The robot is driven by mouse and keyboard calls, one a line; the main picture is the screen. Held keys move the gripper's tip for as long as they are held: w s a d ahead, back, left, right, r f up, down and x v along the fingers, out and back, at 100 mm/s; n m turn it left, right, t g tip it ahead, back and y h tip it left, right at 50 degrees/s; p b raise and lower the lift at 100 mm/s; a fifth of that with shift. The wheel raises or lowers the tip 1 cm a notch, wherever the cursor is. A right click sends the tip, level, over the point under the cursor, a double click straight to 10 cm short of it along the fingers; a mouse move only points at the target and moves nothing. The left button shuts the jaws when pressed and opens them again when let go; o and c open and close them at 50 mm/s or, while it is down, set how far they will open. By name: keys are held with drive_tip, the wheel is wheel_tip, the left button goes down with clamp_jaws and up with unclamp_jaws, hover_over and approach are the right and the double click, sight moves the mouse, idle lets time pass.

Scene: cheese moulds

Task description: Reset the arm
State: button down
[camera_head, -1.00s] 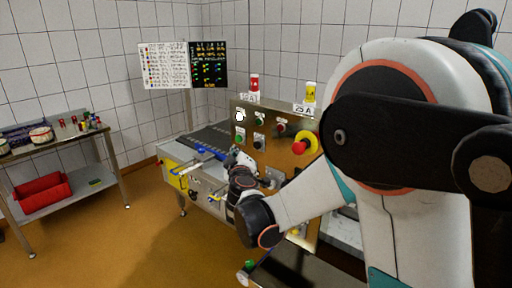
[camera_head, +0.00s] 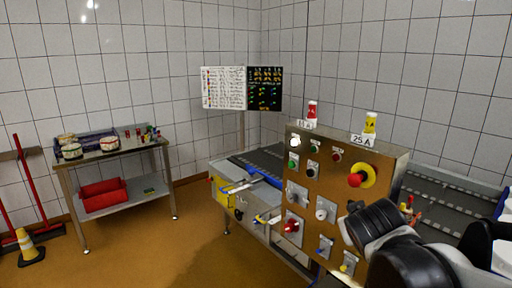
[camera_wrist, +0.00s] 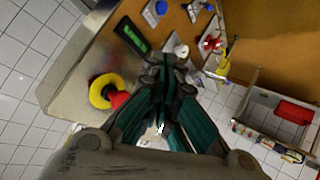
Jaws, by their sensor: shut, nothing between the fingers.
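My gripper (camera_wrist: 164,75) shows in the wrist view with its dark teal-sided fingers shut together and nothing between them. It points toward the control panel (camera_wrist: 70,75), apart from it as far as I can tell. In the head view my arm is folded low at the right, in front of the panel (camera_head: 292,165); I cannot make out the fingers there. The panel's red emergency button on a yellow ring (camera_head: 357,180) is clear of my arm, and it also shows left of my fingers in the wrist view (camera_wrist: 103,92).
A conveyor (camera_head: 262,160) runs behind the panel, and another belt (camera_head: 450,205) lies at the right. A steel table (camera_head: 160,146) with a red bin (camera_head: 103,194) stands at the left. A yellow cone (camera_head: 29,245) is at far left. The floor between is free.

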drive_tip(key=s+a+f+g+y, duration=0.1)
drive_tip(key=s+f, duration=0.2)
drive_tip(key=s, duration=0.5)
drive_tip(key=s+a+f+m+g+y, duration=0.1)
drive_tip(key=s+a+f+g+y, duration=0.1)
drive_tip(key=s, duration=0.7)
drive_tip(key=shift+a+f, duration=0.3)
drive_tip(key=shift+f, duration=0.4)
drive_tip(key=c, duration=2.3)
unclamp_jaws()
